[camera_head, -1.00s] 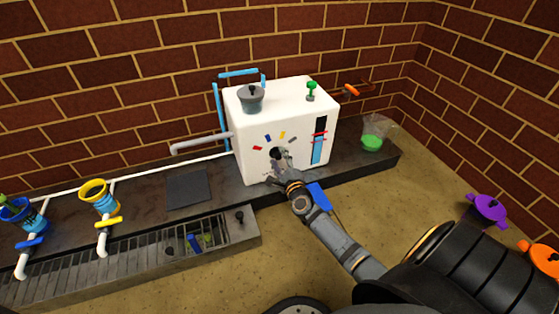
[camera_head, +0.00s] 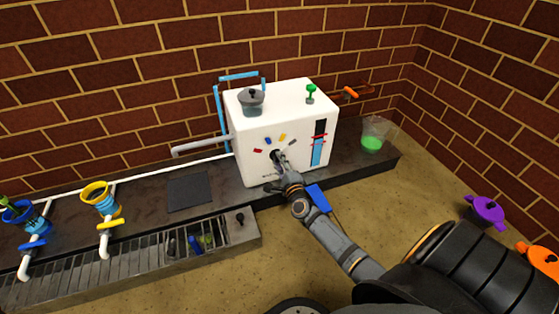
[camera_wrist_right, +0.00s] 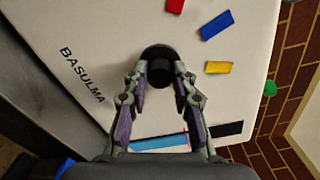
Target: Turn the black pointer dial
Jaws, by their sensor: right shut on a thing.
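The black pointer dial (camera_wrist_right: 157,56) is on the front face of a white box (camera_head: 245,165). It shows in the head view (camera_head: 274,155), partly hidden by my gripper. Coloured marks, including a red (camera_wrist_right: 217,25), a blue (camera_wrist_right: 175,5) and a yellow one (camera_wrist_right: 218,67), sit around it. My right gripper (camera_wrist_right: 159,78) is shut on the dial, one finger on each side. The gripper also shows in the head view (camera_head: 279,160), in front of the box. Which way the pointer faces is hard to tell. My left gripper is not in view.
A grey pot (camera_head: 251,103) and a green knob (camera_head: 311,94) are on the box top. A clear container with green contents (camera_head: 372,143) stands right of the box. A blue item (camera_head: 318,198) hangs at the counter's front edge. A dark mat (camera_head: 189,191) lies left.

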